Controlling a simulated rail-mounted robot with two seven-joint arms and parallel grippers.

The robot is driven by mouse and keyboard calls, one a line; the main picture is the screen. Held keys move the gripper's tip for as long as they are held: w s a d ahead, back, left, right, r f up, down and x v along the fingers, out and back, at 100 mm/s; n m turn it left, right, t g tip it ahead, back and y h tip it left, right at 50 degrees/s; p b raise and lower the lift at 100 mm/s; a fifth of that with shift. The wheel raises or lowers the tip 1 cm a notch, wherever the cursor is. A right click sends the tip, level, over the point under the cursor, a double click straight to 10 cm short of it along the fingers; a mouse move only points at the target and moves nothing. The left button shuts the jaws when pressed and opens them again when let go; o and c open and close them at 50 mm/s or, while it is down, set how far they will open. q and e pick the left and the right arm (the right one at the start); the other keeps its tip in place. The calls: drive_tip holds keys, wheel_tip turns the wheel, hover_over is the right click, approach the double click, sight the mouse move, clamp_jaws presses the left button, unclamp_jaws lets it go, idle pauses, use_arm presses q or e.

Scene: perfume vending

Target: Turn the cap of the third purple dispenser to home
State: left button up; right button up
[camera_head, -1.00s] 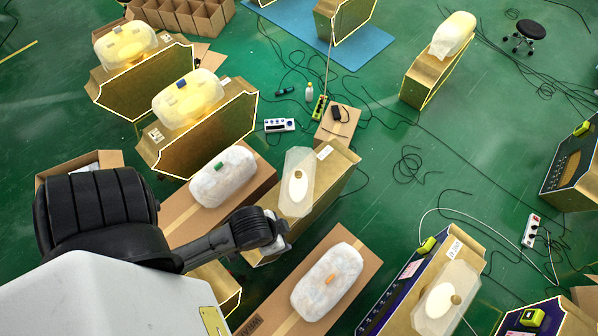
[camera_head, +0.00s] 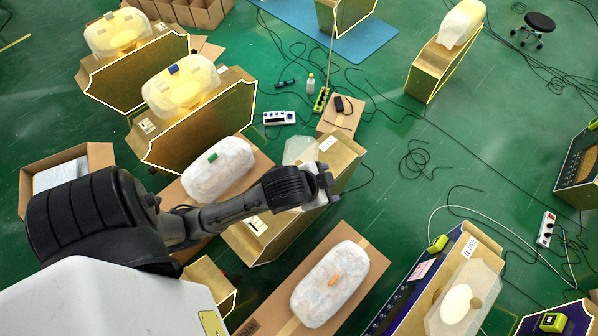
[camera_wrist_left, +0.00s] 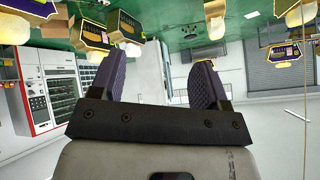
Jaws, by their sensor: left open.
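Dispensers with purple fronts stand at the lower right of the head view: one at bottom centre-right (camera_head: 408,290), one in the bottom right corner (camera_head: 555,320) and one dark one at the right edge (camera_head: 578,170). Each has a small yellow-green part on it; I cannot tell a cap's angle or which dispenser is the third. My left gripper (camera_head: 325,182) is above a gold-sided box (camera_head: 340,165) near the middle, well apart from the purple dispensers. In the left wrist view its two dark fingers (camera_wrist_left: 158,65) stand wide apart with nothing between them. My right gripper is out of view.
White wrapped packages on cardboard lie below my left arm (camera_head: 330,284) and behind it (camera_head: 218,168). Gold boxes with yellowish packages (camera_head: 180,92) stand at upper left. Cables and a power strip (camera_head: 545,228) lie on the green floor, which is mostly clear at centre right.

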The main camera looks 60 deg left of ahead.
use_arm(q)
drive_tip(key=w+a+f+m+t+y+b, duration=0.1)
drive_tip(key=w+a+f+m+b, duration=0.1)
drive_tip(key=w+f+b, duration=0.35)
drive_tip(key=w+a+f+m+t+y+b, duration=0.1)
drive_tip(key=w+a+f+b, duration=0.1)
drive_tip(key=w+b, duration=0.5)
drive_tip(key=w+a+f+m+g+y+b, duration=0.1)
drive_tip(key=w+a+f+g+y+b, duration=0.3)
drive_tip(key=a+f+b, duration=1.1)
drive_tip(key=s+a+f+m+g+h+p, duration=0.2)
drive_tip(key=s+a+f+g+h+p, duration=0.3)
drive_tip(key=a+f, duration=0.65)
drive_tip(key=f+m+b, duration=0.2)
drive_tip(key=f, duration=0.2)
drive_tip(key=f+m+g+h+b, duration=0.1)
drive_tip(key=f+m+b, duration=0.1)
drive_tip(key=f, duration=0.2)
drive_tip(key=f+m+b, duration=0.2)
drive_tip(key=f, duration=0.3)
drive_tip(key=shift+s+d+m+h, duration=0.15)
drive_tip(key=shift+s+m+h, duration=0.2)
drive_tip(key=shift+m+h, duration=0.05)
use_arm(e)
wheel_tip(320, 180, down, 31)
